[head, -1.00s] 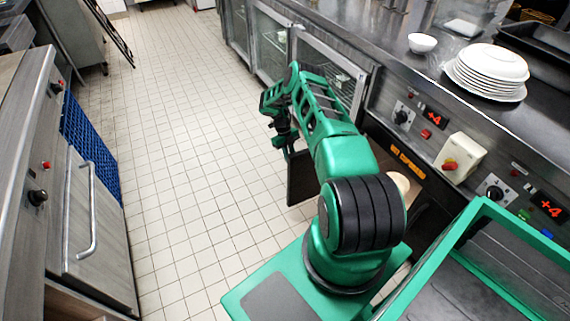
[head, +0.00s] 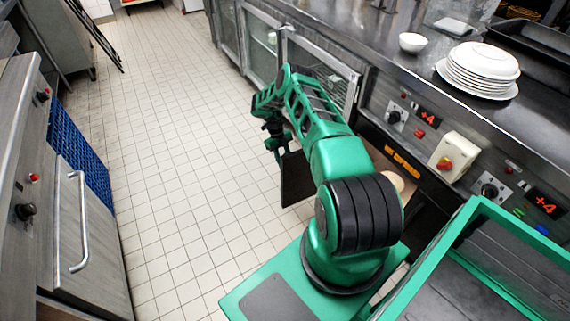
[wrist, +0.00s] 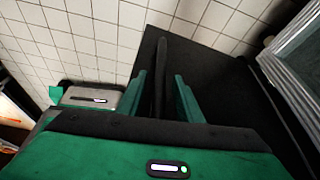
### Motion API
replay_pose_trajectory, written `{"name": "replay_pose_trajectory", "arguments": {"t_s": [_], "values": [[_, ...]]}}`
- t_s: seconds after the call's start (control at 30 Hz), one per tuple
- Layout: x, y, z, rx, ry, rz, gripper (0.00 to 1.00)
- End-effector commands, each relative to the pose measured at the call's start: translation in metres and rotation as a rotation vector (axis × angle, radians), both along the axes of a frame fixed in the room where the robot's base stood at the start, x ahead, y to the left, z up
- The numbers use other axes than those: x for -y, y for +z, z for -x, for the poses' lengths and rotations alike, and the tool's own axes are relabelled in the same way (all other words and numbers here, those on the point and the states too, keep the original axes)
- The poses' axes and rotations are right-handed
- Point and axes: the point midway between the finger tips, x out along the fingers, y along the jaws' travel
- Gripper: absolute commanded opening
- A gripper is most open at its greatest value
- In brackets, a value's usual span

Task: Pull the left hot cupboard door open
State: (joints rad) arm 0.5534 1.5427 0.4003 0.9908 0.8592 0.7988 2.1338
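The left hot cupboard door (head: 298,180) is a dark panel standing swung out from the counter front, over the floor tiles. In the wrist view the dark door panel (wrist: 215,85) fills the middle and right. Its long dark bar handle (wrist: 160,75) runs between the two green fingers of my gripper (wrist: 161,98). The fingers are apart, with a visible gap on each side of the handle. In the head view my gripper (head: 278,150) is at the door's outer side, partly hidden by my arm.
The opened cupboard shows a pale round item (head: 398,184) inside, mostly hidden by my arm. Stacked plates (head: 480,72) and a bowl (head: 412,42) stand on the counter. Glass-fronted units (head: 310,68) lie beyond the door. Tiled floor (head: 180,180) is clear to the left.

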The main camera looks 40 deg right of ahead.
Motion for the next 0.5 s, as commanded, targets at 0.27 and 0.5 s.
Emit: {"name": "replay_pose_trajectory", "arguments": {"t_s": [0.27, 0.5], "values": [[0.001, 0.029, -0.014, 0.003, 0.002, 0.002, 0.33], [0.002, 0.070, -0.032, 0.002, 0.003, 0.003, 0.33]]}}
